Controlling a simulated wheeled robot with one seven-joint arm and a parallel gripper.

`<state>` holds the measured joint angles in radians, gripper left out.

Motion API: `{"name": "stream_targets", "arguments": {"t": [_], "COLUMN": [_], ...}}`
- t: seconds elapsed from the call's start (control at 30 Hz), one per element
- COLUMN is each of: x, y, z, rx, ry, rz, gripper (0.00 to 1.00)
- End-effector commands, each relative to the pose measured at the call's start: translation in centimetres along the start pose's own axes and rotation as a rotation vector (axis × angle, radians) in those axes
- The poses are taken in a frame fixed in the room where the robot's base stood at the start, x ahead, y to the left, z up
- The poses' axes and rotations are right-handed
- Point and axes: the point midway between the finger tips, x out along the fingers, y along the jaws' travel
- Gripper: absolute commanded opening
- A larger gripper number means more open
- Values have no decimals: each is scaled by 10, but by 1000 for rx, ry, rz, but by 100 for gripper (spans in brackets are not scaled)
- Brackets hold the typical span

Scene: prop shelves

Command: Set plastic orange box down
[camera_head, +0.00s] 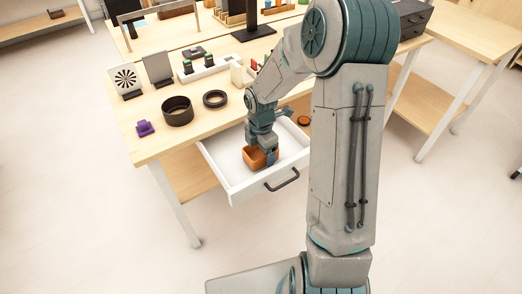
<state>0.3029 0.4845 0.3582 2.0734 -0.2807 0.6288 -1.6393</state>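The orange box (253,158) is a small open box inside the white drawer (234,190), which is pulled out from under the wooden table. My gripper (267,156) points down into the drawer at the box's right side. One blue-grey finger shows at the box's right edge. The other finger is hidden, so I cannot tell whether the gripper is shut on the box. I also cannot tell whether the box touches the drawer floor.
A black bowl (177,112), a black ring (215,99), a purple part (145,128) and a small fan (126,80) stand on the table (150,149). The drawer has a dark handle (283,181). The drawer floor left of the box is clear.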

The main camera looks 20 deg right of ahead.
Motion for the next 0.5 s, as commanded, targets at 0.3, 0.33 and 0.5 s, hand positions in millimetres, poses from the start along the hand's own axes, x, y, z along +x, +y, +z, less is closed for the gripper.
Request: {"name": "stream_targets", "arguments": {"t": [0.3,0.33,0.5], "x": [-2,-4,-28], "y": [0,0,0], "z": [0,0,1], "rx": [0,0,3], "ry": [0,0,-2], "rz": [0,0,3], "gripper": [85,85,85]}}
